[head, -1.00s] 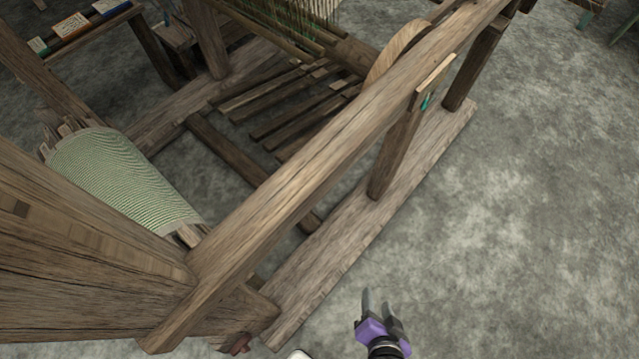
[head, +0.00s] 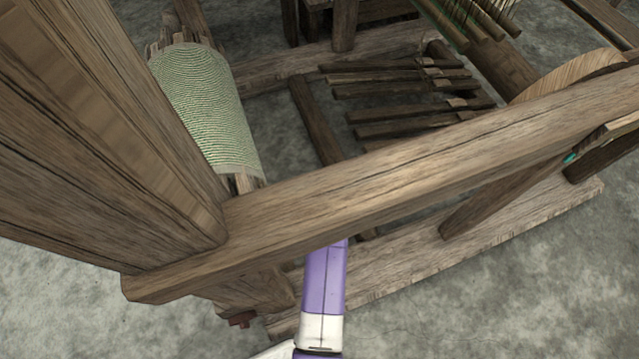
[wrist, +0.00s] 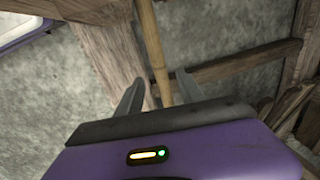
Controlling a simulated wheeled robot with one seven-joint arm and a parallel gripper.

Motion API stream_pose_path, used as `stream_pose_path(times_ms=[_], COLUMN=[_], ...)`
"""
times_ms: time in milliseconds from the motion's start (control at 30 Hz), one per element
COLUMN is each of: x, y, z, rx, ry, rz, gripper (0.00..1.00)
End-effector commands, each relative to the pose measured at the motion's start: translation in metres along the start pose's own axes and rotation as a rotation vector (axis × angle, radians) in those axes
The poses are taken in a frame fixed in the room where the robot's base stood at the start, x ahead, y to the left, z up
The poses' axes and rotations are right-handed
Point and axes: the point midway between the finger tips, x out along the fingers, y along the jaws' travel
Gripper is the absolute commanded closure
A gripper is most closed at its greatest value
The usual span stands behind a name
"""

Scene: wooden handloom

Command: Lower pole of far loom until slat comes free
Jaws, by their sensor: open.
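In the wrist view a thin tan bamboo pole (wrist: 153,40) runs down the picture and passes between the two fingers of my gripper (wrist: 158,80). The fingers are apart, with a gap on both sides of the pole. Whether the pole is deep between them or beyond the tips is hard to tell. The lower end of the pole is hidden behind my gripper's body. In the head view my gripper is hidden behind the long loom beam (head: 400,180); only my purple and white arm shows below it. I cannot pick out the slat for sure.
A broad wooden upright (head: 110,130) stands at the left, beside a green cloth roll (head: 208,105). Several treadles (head: 405,115) lie inside the frame. A base plank (head: 420,255) runs along the floor. Bare floor (head: 530,290) is free at the lower right.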

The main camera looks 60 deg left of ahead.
Motion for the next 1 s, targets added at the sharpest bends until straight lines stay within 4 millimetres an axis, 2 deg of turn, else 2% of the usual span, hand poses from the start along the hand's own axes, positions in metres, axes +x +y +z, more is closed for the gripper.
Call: stream_pose_path(times_ms=[400, 600, 867, 1000], x=[0.062, 0.073, 0.073, 0.073], y=[0.001, 0.000, 0.000, 0.000], z=[0.000, -0.001, -0.001, -0.001], rx=[0.000, 0.000, 0.000, 0.000], ry=[0.000, 0.001, 0.001, 0.001], rz=[0.001, -0.001, -0.002, -0.001], gripper=[0.55, 0.55, 0.55, 0.81])
